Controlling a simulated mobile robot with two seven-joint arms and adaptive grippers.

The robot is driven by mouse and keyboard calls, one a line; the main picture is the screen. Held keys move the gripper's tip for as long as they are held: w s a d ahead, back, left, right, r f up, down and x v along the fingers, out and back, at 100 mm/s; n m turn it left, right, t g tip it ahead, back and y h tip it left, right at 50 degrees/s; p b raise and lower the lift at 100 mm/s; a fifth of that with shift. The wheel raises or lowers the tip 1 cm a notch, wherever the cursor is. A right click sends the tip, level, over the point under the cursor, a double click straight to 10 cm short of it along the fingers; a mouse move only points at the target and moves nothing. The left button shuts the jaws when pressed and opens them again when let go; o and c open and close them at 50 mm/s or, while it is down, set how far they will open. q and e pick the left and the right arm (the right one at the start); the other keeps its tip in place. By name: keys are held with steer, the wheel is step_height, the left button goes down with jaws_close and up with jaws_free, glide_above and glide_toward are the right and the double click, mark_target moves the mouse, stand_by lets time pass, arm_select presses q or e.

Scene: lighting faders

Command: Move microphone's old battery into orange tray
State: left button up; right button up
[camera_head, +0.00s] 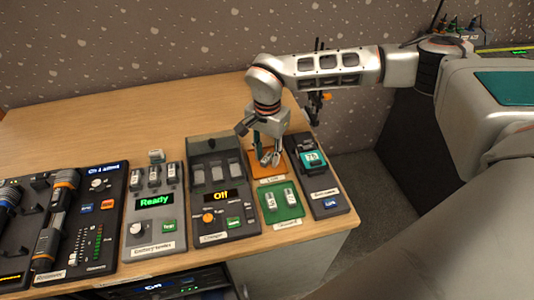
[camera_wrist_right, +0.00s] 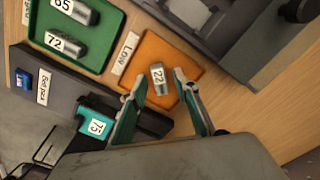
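The orange tray (camera_head: 258,166) is near the right end of the table, behind the green tray. It also shows in the right wrist view (camera_wrist_right: 151,47). My right gripper (camera_head: 268,160) points down over it. In the right wrist view its two fingers (camera_wrist_right: 159,80) are spread. A grey battery marked 22 (camera_wrist_right: 158,76) lies in the orange tray between the fingertips, with visible gaps on both sides. A microphone with an orange ring (camera_head: 55,217) lies in the console at left; I cannot see inside it. My left gripper is not in view.
The green tray (camera_head: 268,205) holds two batteries. A teal device marked 75 (camera_head: 311,160) stands on a dark base at right. The tester (camera_head: 151,229) reads "Ready"; the charger (camera_head: 222,221) reads "Off". The table behind the consoles (camera_head: 120,115) is clear.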

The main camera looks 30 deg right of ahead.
mark_target(267, 158)
steer(key=shift+r, duration=0.15)
arm_select(q)
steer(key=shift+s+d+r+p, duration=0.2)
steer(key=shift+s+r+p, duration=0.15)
steer(key=shift+p, duration=0.45)
arm_select(e)
step_height(267, 158, up, 12)
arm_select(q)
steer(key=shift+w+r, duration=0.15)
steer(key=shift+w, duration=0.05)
